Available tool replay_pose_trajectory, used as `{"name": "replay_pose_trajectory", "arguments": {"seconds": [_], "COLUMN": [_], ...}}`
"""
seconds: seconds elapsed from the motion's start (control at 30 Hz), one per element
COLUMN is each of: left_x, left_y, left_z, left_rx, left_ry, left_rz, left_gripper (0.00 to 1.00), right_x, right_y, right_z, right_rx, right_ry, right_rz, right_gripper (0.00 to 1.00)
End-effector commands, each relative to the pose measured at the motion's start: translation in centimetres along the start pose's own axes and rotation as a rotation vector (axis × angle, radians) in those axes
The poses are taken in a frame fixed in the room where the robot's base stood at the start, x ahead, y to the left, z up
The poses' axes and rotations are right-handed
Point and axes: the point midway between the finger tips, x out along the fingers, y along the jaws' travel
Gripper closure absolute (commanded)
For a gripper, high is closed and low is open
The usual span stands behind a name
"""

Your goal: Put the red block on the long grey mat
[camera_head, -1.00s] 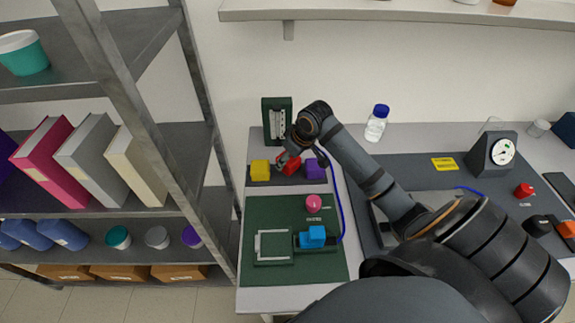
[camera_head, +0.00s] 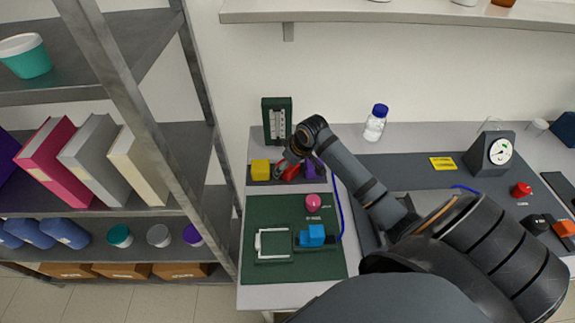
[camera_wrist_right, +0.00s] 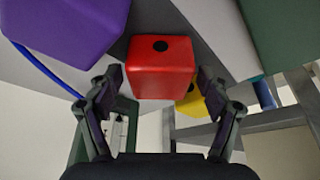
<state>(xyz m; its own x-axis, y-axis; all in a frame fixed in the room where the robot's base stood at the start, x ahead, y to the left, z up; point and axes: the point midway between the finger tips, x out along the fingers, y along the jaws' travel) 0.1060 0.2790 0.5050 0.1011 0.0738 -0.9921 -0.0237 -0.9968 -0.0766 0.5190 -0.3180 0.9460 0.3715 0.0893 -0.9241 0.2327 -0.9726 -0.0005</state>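The red block (camera_head: 290,173) is at the long grey mat (camera_head: 285,182), between a yellow block (camera_head: 260,170) and a purple block (camera_head: 311,167). My right gripper (camera_head: 287,162) reaches it from above and partly hides it. My left gripper is not in view.
In front lies a green mat (camera_head: 260,218) with a pink ball (camera_head: 313,202), a blue block (camera_head: 312,235) and a pale frame (camera_head: 273,244). A blue cable runs along the right side.

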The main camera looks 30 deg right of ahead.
Motion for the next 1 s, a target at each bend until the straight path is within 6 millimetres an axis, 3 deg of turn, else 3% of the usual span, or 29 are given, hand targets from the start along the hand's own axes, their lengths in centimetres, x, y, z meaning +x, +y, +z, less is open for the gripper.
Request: {"name": "replay_pose_trajectory", "arguments": {"seconds": [0.27,0.37,0.7,1.0], "left_x": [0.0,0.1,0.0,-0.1], "left_y": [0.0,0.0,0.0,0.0], "left_z": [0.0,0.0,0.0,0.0], "left_rx": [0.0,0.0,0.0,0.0], "left_ry": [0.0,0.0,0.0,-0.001], "left_rz": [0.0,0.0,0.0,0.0], "left_gripper": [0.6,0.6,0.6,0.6], "right_x": [-0.5,-2.1,-10.1,-12.3], "right_y": [0.1,0.2,0.2,0.0], "right_z": [-0.1,-0.1,-0.1,-0.1], "right_rx": [-0.001,-0.003,-0.004,0.0], "right_ry": [0.001,0.002,-0.001,-0.001], "right_rz": [0.002,0.006,0.007,0.001], "right_gripper": [0.21,0.21,0.21,0.21]}}
